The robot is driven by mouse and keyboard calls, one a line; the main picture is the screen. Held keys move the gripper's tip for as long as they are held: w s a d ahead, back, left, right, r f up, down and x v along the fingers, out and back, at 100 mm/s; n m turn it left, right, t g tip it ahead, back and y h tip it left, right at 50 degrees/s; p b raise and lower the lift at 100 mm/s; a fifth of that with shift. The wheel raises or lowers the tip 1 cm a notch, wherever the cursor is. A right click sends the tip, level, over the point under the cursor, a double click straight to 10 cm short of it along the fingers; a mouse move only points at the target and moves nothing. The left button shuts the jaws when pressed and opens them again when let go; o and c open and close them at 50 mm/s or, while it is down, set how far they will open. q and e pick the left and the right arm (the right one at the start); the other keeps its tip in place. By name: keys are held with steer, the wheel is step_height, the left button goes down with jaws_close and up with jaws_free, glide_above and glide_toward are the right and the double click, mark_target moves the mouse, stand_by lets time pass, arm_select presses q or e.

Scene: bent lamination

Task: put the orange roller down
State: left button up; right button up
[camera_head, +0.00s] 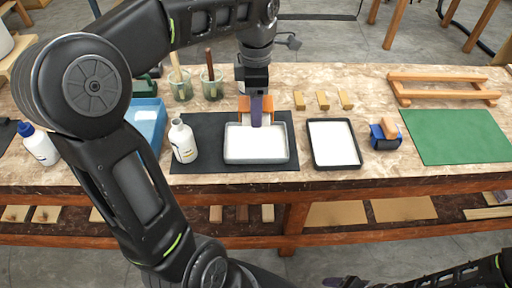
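An orange roller (244,104) with a purple middle part (256,112) is at the far edge of a white-filled tray (228,158), on a dark mat (210,125). My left gripper (255,92) points down from above and is shut on the orange roller; its fingertips are mostly hidden. I cannot tell whether the roller touches the tray or mat. My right gripper (345,283) shows only in part at the bottom edge, away from the table, and its opening is unclear.
A white bottle (183,142) stands left of the tray. A black-rimmed tray (334,165), a blue block with an orange top (383,142) and a green mat (460,137) lie to the right. Jars (211,88) and small wooden blocks (322,99) stand behind.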

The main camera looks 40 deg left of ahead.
arm_select(q)
steer(key=shift+w, duration=0.1)
steer(key=shift+f, duration=0.1)
glide_above(256, 144)
steer(key=shift+f, duration=3.1)
steer(key=shift+f, duration=1.9)
